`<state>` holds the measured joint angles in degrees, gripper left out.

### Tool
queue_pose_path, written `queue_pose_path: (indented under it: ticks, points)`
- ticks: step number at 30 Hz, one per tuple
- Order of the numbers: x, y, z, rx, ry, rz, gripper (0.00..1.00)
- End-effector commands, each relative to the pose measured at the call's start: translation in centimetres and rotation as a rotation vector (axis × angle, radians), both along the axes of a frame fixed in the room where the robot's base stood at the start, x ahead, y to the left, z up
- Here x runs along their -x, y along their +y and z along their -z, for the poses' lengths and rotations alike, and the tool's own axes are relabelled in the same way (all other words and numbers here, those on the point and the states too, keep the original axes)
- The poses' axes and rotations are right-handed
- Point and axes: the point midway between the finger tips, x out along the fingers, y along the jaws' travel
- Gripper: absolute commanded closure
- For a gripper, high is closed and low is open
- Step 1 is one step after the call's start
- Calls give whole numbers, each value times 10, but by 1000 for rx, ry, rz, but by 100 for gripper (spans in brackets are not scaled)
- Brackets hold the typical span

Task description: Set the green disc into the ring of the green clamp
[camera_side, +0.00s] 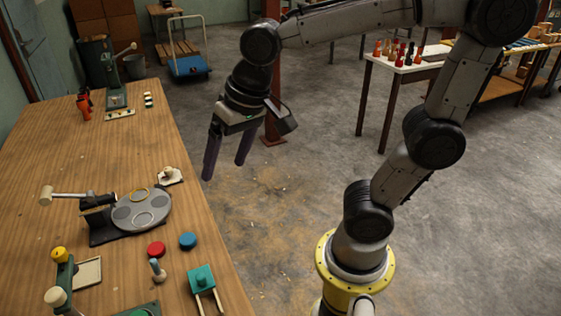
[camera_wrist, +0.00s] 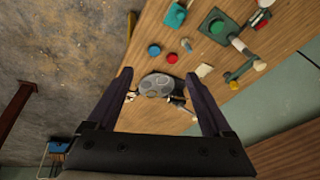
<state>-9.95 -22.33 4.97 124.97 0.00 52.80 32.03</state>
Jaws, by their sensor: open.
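A bright green round face (camera_wrist: 217,26) shows on a dark green square base in the wrist view; it looks like the green disc, but I cannot tell whether it is loose or part of the base. The base's edge (camera_side: 140,309) is cut off at the bottom of the side view. A green clamp-like fixture (camera_side: 65,273) with a yellow knob and a cream knob stands at the table's near left; it also shows in the wrist view (camera_wrist: 244,72). I cannot make out its ring. My gripper (camera_side: 224,170) is open and empty, high beyond the table's right edge.
A grey round plate (camera_side: 155,209) with circles lies mid-table, a mallet (camera_side: 66,194) beside it. A red disc (camera_side: 156,249), blue disc (camera_side: 188,241) and teal block (camera_side: 202,279) with two prongs lie nearer. A dark stand (camera_side: 115,88) is at the back.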

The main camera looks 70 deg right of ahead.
Motion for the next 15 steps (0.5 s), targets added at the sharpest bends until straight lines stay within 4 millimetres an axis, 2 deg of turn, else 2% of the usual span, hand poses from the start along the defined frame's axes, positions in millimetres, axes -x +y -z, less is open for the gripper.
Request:
queue_pose_path:
  ticks: [1, 6, 10, 15]
  points:
    - [21, -13, -2, 29, -41, -53, 16]
    - [69, -36, 6, 136, -126, -229, 16]
    - [88, -43, 13, 192, -156, -308, 16]
    - [94, -46, 16, 214, -164, -340, 16]
